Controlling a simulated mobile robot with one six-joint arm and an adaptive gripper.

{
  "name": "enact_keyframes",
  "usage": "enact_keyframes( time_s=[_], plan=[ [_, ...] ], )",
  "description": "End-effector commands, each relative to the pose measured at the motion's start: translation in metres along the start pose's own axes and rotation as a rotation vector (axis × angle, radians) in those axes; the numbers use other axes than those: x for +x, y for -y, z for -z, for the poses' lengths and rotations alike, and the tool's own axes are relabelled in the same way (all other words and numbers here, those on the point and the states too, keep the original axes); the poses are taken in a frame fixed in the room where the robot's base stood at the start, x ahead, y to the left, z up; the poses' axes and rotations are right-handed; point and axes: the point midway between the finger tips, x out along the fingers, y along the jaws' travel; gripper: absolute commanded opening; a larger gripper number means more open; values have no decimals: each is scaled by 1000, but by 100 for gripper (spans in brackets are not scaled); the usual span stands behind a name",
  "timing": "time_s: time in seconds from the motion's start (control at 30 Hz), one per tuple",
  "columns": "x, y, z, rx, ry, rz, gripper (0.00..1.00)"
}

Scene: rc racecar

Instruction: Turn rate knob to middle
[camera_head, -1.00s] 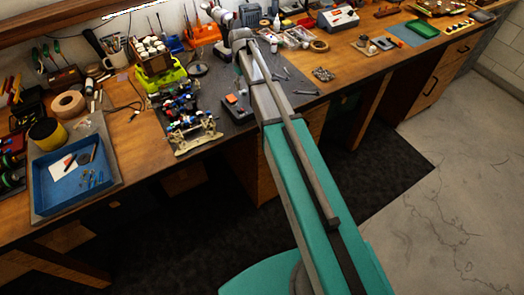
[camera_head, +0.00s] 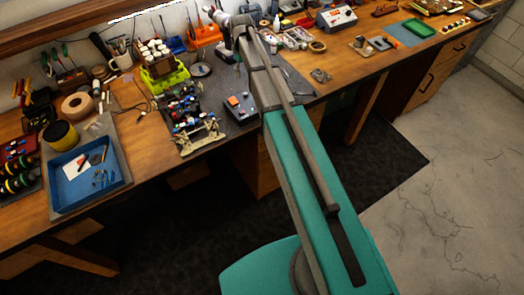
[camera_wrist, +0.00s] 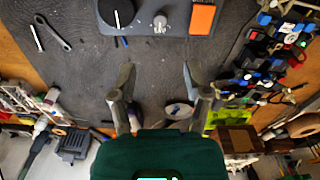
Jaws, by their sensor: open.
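A dark grey control box shows at the top edge of the wrist view (camera_wrist: 140,27), partly cut off. It carries a large black round knob (camera_wrist: 115,12), a small silver knob (camera_wrist: 160,22) and an orange rectangular switch (camera_wrist: 203,19). No label is readable, so I cannot tell which knob is the rate knob. My arm hides the fingers in the head view.
RC car parts (camera_head: 195,125) stand left of the box. A blue tray (camera_head: 90,206) lies at the bench's left. Bottles and tools line the back. A wrench (camera_wrist: 52,33) lies on the mat (camera_wrist: 85,65). The mat around the box has clear room.

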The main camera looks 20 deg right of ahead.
Motion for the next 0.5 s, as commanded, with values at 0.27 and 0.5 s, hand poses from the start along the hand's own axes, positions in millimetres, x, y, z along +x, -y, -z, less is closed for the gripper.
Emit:
enact_keyframes(
  time_s=[0.27,0.5],
  plan=[
    [-19,0,0,0,0,0,62],
    [-12,4,-9,10,0,0,62]
  ],
)
